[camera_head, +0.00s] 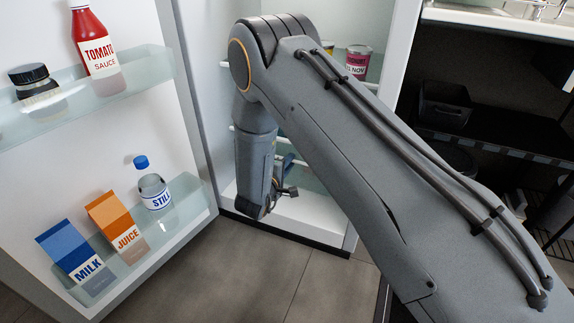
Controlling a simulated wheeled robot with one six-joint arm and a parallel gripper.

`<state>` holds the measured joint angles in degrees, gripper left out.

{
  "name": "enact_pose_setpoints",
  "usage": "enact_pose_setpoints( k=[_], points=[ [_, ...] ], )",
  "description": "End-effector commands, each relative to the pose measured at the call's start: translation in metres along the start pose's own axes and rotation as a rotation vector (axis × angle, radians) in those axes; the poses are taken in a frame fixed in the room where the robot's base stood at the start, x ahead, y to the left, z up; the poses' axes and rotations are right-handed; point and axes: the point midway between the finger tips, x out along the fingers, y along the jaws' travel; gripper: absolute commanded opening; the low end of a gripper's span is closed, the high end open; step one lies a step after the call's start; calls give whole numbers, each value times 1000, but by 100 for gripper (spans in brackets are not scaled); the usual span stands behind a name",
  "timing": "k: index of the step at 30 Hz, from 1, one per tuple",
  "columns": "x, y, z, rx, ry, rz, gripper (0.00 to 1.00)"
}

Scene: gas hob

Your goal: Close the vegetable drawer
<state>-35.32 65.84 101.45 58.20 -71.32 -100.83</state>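My gripper (287,191) is low inside the open fridge (212,75), at the lower end of my arm. Only small dark parts of it show, and I cannot tell whether its fingers are open or shut. A pale greenish translucent panel (312,183), which looks like part of the vegetable drawer, shows to the right of the gripper near the fridge floor. My arm hides most of it. I cannot tell how far the drawer is out, or whether the gripper touches it.
The open fridge door (102,130) fills the left, its bins holding a sauce bottle (97,50), a dark-lidded jar (35,82), a milk carton (70,252), a juice carton (116,222) and a water bottle (152,185). Dark shelving (495,137) stands right. Tiled floor (235,280) is clear.

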Motion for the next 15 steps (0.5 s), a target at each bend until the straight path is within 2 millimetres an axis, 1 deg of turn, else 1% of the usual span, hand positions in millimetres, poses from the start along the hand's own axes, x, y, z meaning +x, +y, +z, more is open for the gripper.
enact_pose_setpoints(
  k=[1, 2, 11, 13, 15],
  points=[
    [0, 0, 0, 0, -1, 0, 24],
    [0, 0, 0, 0, -1, 0, 28],
    [-4, -1, -2, -2, 2, -1, 28],
    [-8, 0, -2, -2, 2, -1, 28],
    [-17, 0, -2, -3, 4, -1, 28]
  ],
)
